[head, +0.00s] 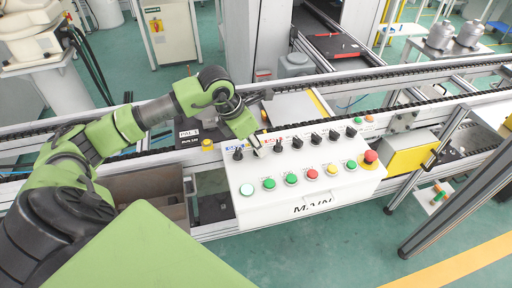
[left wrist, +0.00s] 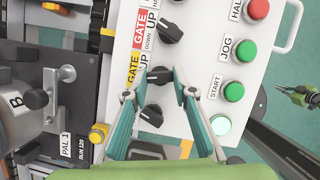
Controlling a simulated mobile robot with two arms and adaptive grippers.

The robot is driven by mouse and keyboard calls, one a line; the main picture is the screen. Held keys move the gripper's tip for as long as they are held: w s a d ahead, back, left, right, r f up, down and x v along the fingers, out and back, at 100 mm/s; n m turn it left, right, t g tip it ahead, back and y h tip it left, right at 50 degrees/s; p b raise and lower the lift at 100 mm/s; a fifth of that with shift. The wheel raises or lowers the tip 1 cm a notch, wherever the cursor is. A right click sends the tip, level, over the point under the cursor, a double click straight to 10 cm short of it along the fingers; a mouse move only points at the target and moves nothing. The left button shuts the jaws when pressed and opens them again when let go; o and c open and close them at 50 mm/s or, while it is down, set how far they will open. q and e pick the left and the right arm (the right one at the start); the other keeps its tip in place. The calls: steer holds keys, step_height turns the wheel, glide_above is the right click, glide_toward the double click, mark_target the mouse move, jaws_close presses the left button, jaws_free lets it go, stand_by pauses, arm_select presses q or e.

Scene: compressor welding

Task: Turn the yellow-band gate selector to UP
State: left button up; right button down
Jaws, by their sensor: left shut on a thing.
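The yellow-band gate selector is a black knob (left wrist: 160,75) beside a yellow GATE label (left wrist: 133,69) with UP printed next to it, in the left wrist view. My left gripper (left wrist: 160,82) has one finger on each side of this knob and is shut on it. In the head view my left gripper (head: 257,144) is down at the row of knobs on the white control panel (head: 232,178) and hides the selector. I cannot tell which position the knob points to. A small green and dark part, apparently my right gripper (left wrist: 302,96), shows at the right edge of the wrist view.
A red-band gate selector (left wrist: 170,33) and another black knob (left wrist: 152,115) flank the held one closely. Green buttons (left wrist: 234,91) and a red mushroom button (head: 370,157) stand on the panel.

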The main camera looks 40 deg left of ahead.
arm_select(q)
steer(key=m+b, duration=0.1)
steer(key=m+h+b, duration=0.1)
steer(key=m+b, duration=0.1)
steer(key=shift+w+a+f+g, duration=0.15)
steer(key=shift+g, duration=0.15)
steer(key=shift+m+g+h+b, duration=0.35)
steer(key=shift+m+b, duration=0.35)
steer(key=shift+m, duration=0.5)
steer(key=shift+w+m+g+h+b, duration=0.1)
steer(key=shift+m+g+h+b, duration=0.2)
steer(key=shift+m, duration=0.6)
steer(key=o, duration=1.1)
steer(key=shift+r, duration=0.2)
steer(key=v, duration=1.2)
